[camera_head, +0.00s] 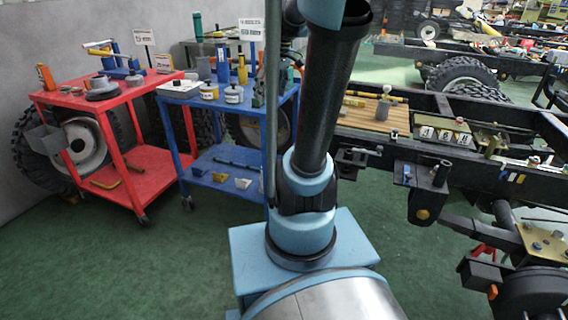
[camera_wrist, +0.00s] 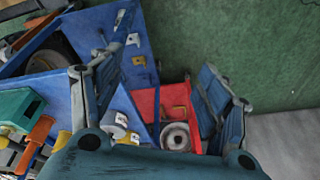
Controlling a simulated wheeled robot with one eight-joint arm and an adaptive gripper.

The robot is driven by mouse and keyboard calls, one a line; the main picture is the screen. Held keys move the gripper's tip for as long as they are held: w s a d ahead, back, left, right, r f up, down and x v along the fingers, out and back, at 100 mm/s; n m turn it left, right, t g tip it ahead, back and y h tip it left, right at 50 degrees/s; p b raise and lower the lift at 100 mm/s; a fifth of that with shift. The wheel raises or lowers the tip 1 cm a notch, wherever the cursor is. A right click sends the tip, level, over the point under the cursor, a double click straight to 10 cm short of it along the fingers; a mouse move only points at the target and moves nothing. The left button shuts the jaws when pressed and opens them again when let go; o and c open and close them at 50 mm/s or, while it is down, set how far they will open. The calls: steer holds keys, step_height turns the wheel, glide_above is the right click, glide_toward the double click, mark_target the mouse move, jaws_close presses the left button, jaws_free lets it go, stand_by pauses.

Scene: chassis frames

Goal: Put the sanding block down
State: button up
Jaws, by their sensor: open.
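My gripper (camera_wrist: 160,88) shows in the wrist view with its two blue fingers spread wide apart. Nothing is held between them. Past the fingers, well below, are part of the red cart (camera_wrist: 146,102) and a round grey disc (camera_wrist: 176,137). The blue cart (camera_wrist: 103,20) is at the left of that view. In the head view my arm rises out of the top of the picture, so my gripper is not seen there. I cannot make out which object is the sanding block in either view.
In the head view, the red cart (camera_head: 123,104) and blue cart (camera_head: 181,146) stand at the left with tools and tins on top. A dark chassis frame (camera_head: 405,150) with a wooden board (camera_head: 373,113) is at the right. Green floor (camera_head: 150,255) is open at the front left.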

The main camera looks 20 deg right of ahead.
steer(key=s+f+m+h, duration=0.2)
steer(key=s+f+m, duration=0.4)
steer(key=s+f, duration=1)
steer(key=s, duration=0.4)
steer(key=shift+s+f, duration=0.15)
steer(key=shift+s, duration=0.1)
steer(key=shift+a, duration=0.1)
steer(key=shift+w+f, duration=0.2)
steer(key=shift+w, duration=0.2)
